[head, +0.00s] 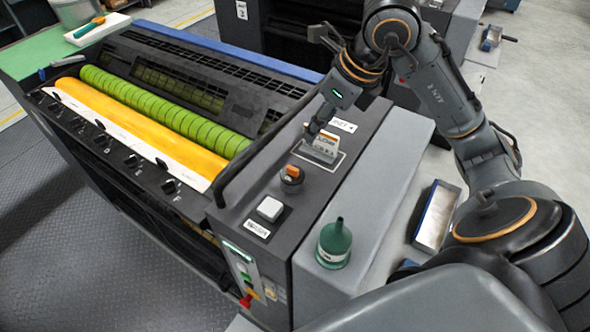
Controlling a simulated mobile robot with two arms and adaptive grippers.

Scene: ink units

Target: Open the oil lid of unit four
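The ink unit stands in the middle of the head view, with a tag (343,125) on its dark right-hand top that seems to read unit 4. A small grey lid (321,149) with an orange mark and lettering sits on a pale-edged plate on that top; it looks tilted, but I cannot tell how far it is open. My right gripper (314,130) points down at the lid's far edge, at or very near it. Its fingertips are small and partly hidden, so their opening and any grip are unclear. My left gripper is not in view.
An orange-topped knob (291,174), a white button (270,208) and a green funnel-topped container (335,244) stand nearer on the unit. Yellow (150,125) and green rollers lie left. A shallow tray (436,215) is at right. Another machine stands behind.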

